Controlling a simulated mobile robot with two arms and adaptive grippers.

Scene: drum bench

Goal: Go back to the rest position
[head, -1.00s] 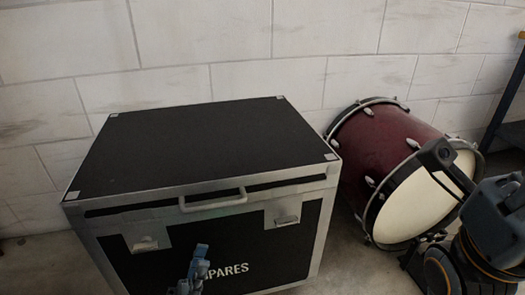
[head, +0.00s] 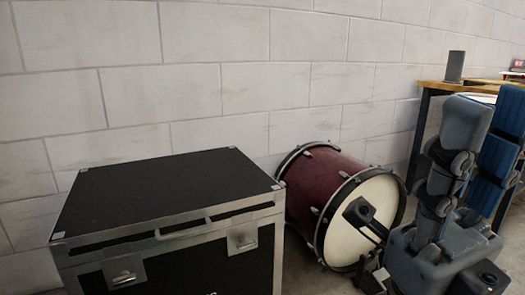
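My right gripper (head: 372,277) is dark and sits low in the head view, in front of the bass drum and left of my grey arm links. It is small and partly hidden, so I cannot tell whether its fingers are open or shut. I see nothing held in it. My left gripper is not in view.
A black flight case (head: 165,193) with metal edges stands at the left. A dark red bass drum (head: 325,187) with a pale head lies on its side right of it, close behind my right arm. A wooden-topped bench (head: 434,86) with a dark cylinder (head: 455,66) on it stands at the back right. White block wall runs behind.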

